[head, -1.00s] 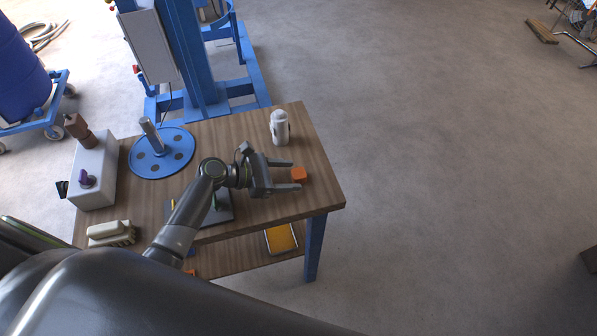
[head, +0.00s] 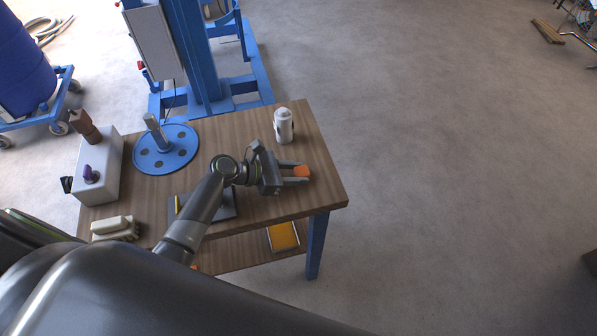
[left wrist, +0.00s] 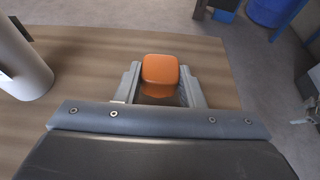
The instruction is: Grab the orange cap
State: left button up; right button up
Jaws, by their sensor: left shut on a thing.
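The orange cap (head: 302,171) is at the right part of the wooden table (head: 245,140). It also shows in the left wrist view (left wrist: 160,70), held between two grey fingers. My left gripper (head: 298,173) is shut on the cap, with a finger on each side of it. I cannot tell whether the cap touches the table top. My right gripper is not in view.
A white bottle (head: 284,126) stands behind the gripper. A dark tray (head: 222,203) lies under my arm. The table's right edge is close to the cap.

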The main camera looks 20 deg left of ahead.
aim_at(295, 172)
pick_arm(q)
notch_tip(295, 172, up, 10)
jog(key=shift+f, duration=0.1)
dwell(0.4)
dwell(0.5)
